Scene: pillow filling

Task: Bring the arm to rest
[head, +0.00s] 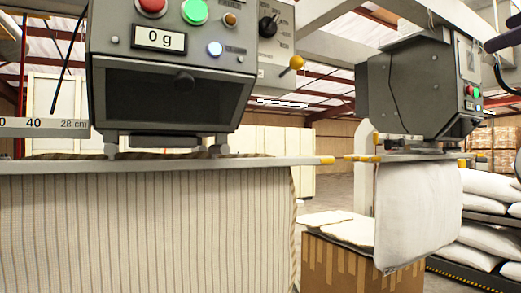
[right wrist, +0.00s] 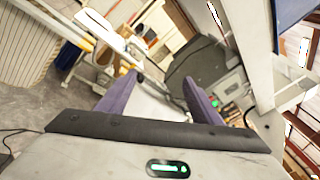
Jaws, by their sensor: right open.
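My right gripper (head: 503,38) shows at the right edge of the head view, partly cut off, near the rear filling machine (head: 415,85). In the right wrist view its two purple fingers (right wrist: 160,76) stand apart with nothing between them. My left gripper is not in view. A striped pillow cover (head: 150,225) hangs under the near filling machine (head: 170,75), whose display reads 0 g. A white pillow cover (head: 418,205) hangs under the rear machine.
A cardboard box (head: 345,265) with white pieces on top stands beside the white cover. White pillows (head: 490,208) lie stacked on a rack at the right. A horizontal rail (head: 240,162) crosses above the striped cover. Bare floor shows behind the box.

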